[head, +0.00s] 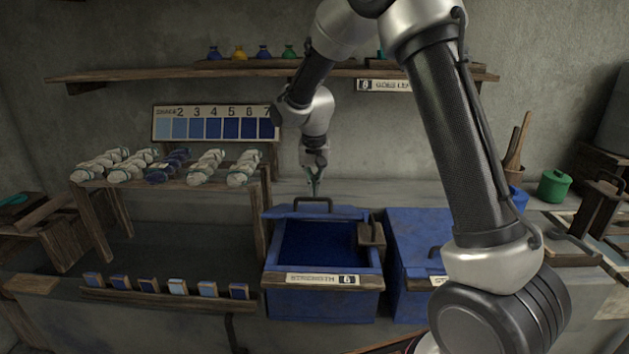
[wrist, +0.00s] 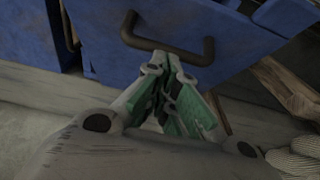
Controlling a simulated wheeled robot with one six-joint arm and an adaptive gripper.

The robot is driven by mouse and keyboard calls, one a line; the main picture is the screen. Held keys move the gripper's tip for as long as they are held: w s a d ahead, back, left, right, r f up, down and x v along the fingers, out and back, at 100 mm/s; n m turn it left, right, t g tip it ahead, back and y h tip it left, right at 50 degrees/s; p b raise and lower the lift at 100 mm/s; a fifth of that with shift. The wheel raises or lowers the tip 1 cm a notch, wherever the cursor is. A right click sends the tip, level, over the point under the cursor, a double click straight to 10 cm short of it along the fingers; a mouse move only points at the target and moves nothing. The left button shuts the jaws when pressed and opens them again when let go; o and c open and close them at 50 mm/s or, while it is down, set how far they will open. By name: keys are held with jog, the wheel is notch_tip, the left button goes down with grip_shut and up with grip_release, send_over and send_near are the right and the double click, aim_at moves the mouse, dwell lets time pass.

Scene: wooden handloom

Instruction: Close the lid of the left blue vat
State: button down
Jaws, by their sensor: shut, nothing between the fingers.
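The left blue vat (head: 322,303) is open, with dark blue liquid (head: 318,246) inside and a label on its front. Its lid (head: 283,213) stands raised at the vat's back edge, with a dark bar handle (head: 313,200). In the wrist view, the lid's blue face (wrist: 225,40) fills the top, and the handle (wrist: 165,48) crosses it. My gripper (head: 315,190) is shut and empty, pointing down just behind the raised lid. In the wrist view its green-padded fingertips (wrist: 168,62) are close to the handle; I cannot tell whether they touch it.
A second blue vat (head: 410,228) with its lid down stands close on the right, partly hidden by my arm. A small brown block (head: 371,235) sits at the left vat's right rim. A rack with yarn skeins (head: 165,178) stands at left, under a wall shelf (head: 200,73).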

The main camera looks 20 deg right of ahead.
jog(key=s+a+f, duration=0.2)
jog(key=s+f, duration=0.4)
jog(key=f, duration=0.6)
jog(key=shift+s+f, duration=0.25)
jog(key=shift+s, duration=0.15)
jog(key=shift+a+r, duration=0.1)
